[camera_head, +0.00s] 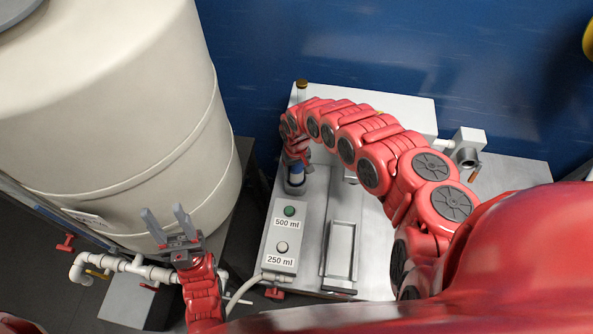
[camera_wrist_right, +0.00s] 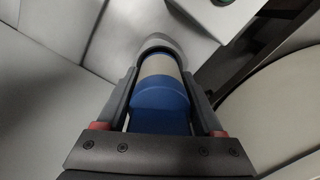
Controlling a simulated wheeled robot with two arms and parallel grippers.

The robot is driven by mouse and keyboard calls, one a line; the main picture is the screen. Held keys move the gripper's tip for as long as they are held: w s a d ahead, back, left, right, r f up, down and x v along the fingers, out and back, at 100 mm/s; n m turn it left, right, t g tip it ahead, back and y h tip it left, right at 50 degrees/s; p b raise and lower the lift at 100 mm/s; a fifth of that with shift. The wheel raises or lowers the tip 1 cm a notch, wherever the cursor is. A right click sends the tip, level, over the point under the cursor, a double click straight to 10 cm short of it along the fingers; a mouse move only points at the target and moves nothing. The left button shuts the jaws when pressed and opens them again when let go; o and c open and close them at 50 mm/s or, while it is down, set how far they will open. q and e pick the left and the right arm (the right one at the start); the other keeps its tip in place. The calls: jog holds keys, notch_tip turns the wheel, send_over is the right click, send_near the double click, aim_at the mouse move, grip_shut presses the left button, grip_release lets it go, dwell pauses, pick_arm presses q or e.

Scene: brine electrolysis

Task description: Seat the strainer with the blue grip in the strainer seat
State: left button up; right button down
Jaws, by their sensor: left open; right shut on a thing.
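The strainer with the blue grip (camera_wrist_right: 160,95) is between the fingers of my right gripper (camera_head: 297,160), which is shut on it. In the head view a little of the blue grip (camera_head: 296,171) shows below the gripper. A grey round collar (camera_wrist_right: 160,40), which looks like the strainer seat, curves around the strainer's pale far end in the right wrist view. In the head view this collar (camera_head: 294,187) is just below the grip. I cannot tell how deep the strainer sits in it. My left gripper (camera_head: 164,212) is open and empty, in front of the white tank.
A panel with 500 ml and 250 ml buttons (camera_head: 287,238) stands nearer me, beside a metal frame (camera_head: 340,250). A brown-capped post (camera_head: 301,88) is behind my right gripper. The large tank (camera_head: 120,110) fills the left. A grey spout fitting (camera_head: 467,145) is at right.

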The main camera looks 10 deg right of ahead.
jog(key=shift+f+b, duration=1.05)
jog(key=shift+f, duration=0.3)
dwell(1.4)
jog(key=shift+r, duration=0.1)
jog(key=shift+r, duration=0.1)
dwell(0.5)
jog(key=shift+f, duration=0.2)
dwell(1.6)
jog(key=shift+s+r, duration=0.1)
jog(key=shift+r, duration=0.1)
dwell(0.9)
dwell(0.7)
